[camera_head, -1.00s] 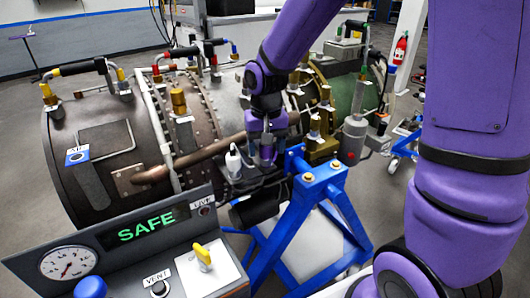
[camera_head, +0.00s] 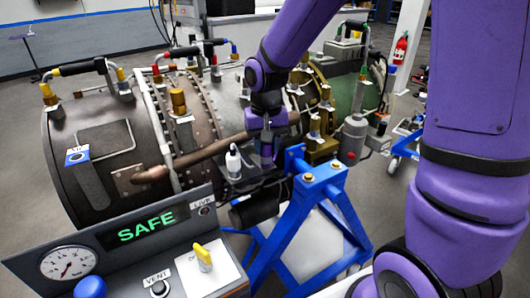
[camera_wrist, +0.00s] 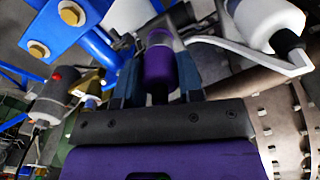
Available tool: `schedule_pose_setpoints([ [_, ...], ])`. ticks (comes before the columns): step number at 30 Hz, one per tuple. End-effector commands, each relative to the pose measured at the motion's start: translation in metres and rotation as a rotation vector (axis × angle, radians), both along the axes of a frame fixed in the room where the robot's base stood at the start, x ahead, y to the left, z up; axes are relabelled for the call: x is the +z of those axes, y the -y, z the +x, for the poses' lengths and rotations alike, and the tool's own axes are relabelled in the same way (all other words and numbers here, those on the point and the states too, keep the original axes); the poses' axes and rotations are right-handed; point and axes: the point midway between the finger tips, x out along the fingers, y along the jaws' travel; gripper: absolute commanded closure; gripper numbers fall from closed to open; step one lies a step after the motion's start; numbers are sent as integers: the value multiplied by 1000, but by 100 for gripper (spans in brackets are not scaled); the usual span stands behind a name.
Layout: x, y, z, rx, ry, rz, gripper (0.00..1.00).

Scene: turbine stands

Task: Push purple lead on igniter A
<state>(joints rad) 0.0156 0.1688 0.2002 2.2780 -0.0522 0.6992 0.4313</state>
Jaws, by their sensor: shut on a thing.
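The purple lead (camera_wrist: 158,68) is a short purple cylinder with a dark lower part and a greyish top end. In the wrist view my gripper (camera_wrist: 157,80) has its two blue fingers closed around it. In the head view my gripper (camera_head: 266,147) points down at the near side of the turbine, just above the blue stand. The lead's far end meets a grey bracket area, and I cannot tell whether it is seated. No label for igniter A is readable. A white-bodied cylinder (camera_head: 233,160) stands just left of the gripper; it also shows in the wrist view (camera_wrist: 268,20).
The brown pipe (camera_head: 205,158) runs along the turbine behind the gripper. The blue stand (camera_head: 307,195) is close below right. A grey canister (camera_head: 354,138) is to the right. The console (camera_head: 150,245) reading SAFE stands in front at left.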

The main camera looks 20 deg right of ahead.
Motion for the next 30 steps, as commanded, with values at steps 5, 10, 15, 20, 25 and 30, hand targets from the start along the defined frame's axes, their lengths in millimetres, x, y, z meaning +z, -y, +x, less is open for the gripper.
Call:
schedule_pose_setpoints([
  [5,4,0,0,0,1,0,100],
  [10,6,0,0,0,1,0,100],
  [15,7,0,0,0,1,0,100],
  [20,12,0,1,0,2,0,100],
  [25,20,0,0,-1,2,0,100],
  [30,24,0,0,0,0,0,100],
])
